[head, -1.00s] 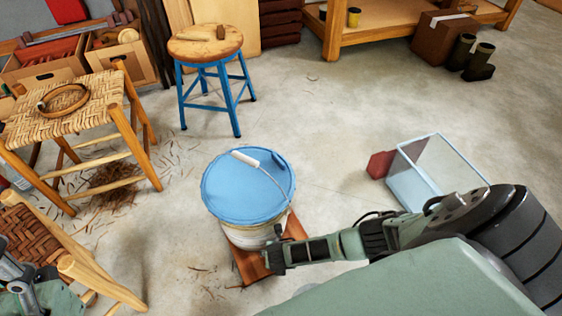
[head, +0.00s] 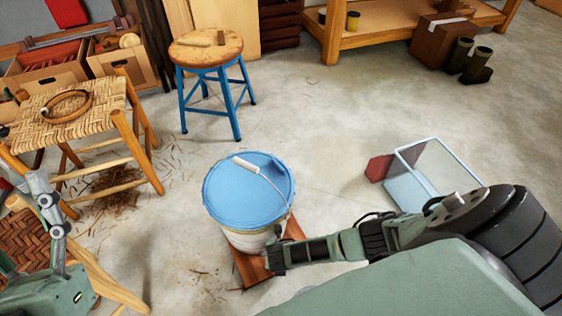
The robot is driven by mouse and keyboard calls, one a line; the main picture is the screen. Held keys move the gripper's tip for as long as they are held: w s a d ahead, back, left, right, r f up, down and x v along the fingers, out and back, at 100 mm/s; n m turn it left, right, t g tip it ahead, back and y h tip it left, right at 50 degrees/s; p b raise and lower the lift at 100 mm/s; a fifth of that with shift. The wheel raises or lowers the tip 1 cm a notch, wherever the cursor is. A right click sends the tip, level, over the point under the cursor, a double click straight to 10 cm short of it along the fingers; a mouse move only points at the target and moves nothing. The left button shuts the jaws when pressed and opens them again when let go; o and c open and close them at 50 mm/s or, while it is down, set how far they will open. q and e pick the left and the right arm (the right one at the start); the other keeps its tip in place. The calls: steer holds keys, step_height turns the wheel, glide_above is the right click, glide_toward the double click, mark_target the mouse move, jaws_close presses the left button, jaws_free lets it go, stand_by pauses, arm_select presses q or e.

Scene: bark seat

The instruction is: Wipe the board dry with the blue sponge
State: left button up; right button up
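A reddish-brown board (head: 252,270) lies on the floor, partly covered by a white bucket (head: 245,240) with a blue lid (head: 240,190). The bucket seems to stand on the board. I cannot make out a blue sponge. My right gripper (head: 274,259) is low beside the bucket's near right side, over the board. Its fingers are dark and small, so I cannot tell whether they are open or hold anything. My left arm's grey end (head: 50,205) is at the left edge, by the woven chairs and well away from the board. Its finger state is unclear.
A clear open bin (head: 430,172) and a dark red block (head: 378,168) are on the right. A blue-legged stool (head: 205,52) stands behind the bucket. Woven-seat chairs (head: 72,110) and bark scraps (head: 112,188) are on the left. The middle floor is mostly free.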

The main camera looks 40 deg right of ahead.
arm_select(q)
steer(key=shift+w+f, duration=0.15)
arm_select(e)
steer(key=shift+r, duration=0.1)
steer(key=shift+r, duration=0.1)
steer(key=shift+r+p, duration=0.7)
steer(key=shift+p, duration=0.2)
steer(key=shift+r+p, duration=0.6)
arm_select(q)
steer(key=w+f+g+y, duration=0.1)
steer(key=w+f+g, duration=0.1)
steer(key=f+g, duration=0.2)
steer(key=w+f+g+y, duration=0.2)
steer(key=w+f+g, duration=0.1)
steer(key=f, duration=0.6)
steer(key=shift+w+g, duration=0.35)
steer(key=shift+g, duration=0.25)
steer(key=shift+r, duration=0.1)
arm_select(e)
steer(key=shift+d, duration=0.1)
